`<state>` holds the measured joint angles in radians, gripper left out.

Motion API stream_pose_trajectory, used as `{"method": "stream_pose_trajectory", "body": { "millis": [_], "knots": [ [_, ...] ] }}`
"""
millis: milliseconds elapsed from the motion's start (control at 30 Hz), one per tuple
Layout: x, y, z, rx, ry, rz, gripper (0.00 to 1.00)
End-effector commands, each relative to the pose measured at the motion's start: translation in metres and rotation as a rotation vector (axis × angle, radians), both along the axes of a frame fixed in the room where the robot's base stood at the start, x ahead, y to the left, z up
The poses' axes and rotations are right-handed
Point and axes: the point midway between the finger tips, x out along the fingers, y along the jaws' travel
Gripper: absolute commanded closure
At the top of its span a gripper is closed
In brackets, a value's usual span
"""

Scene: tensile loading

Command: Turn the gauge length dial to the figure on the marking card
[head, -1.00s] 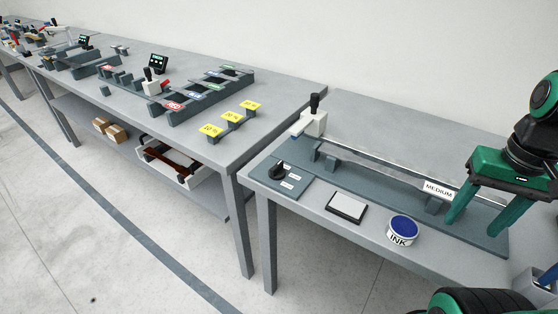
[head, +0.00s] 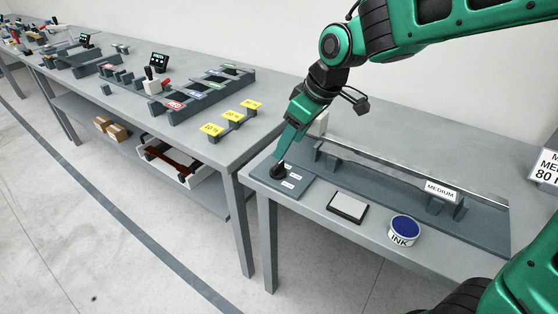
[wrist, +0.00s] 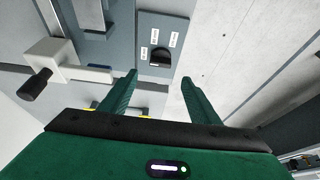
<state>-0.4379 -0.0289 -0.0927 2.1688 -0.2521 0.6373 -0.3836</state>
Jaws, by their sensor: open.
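The gauge length dial (head: 278,171) is a black knob on a grey plate at the bench's left end, with small white labels beside it. In the wrist view the dial (wrist: 160,57) lies just beyond and between my fingertips; the label figures are too small to read. My gripper (head: 283,155) is open, pointing down over the dial in the head view; its fingers (wrist: 160,79) are apart with nothing between them. I cannot tell whether they touch the knob. A white card (head: 546,168) at the right edge, cut off, shows "80" on its bottom line.
A white block with a black handle (wrist: 52,62) stands close to my gripper. A long grey fixture with a "MEDIUM" label (head: 440,189), a pad (head: 347,206) and an ink tin (head: 403,230) share the bench. Another bench with yellow tags (head: 232,116) stands left, across a gap.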

Motion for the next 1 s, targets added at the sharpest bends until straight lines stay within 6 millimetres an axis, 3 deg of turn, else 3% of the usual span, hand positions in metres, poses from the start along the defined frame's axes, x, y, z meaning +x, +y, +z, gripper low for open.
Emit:
{"method": "stream_pose_trajectory", "body": {
  "millis": [300,500,933,1000],
  "knots": [
    [0.013,0.015,-0.054,-0.004,0.005,-0.005,0.44],
    [0.019,0.021,-0.074,-0.002,0.003,-0.006,0.44],
    [0.021,0.023,-0.082,-0.001,0.001,-0.006,0.44],
    [0.021,0.023,-0.082,-0.001,0.001,-0.006,0.6]
  ]
}}
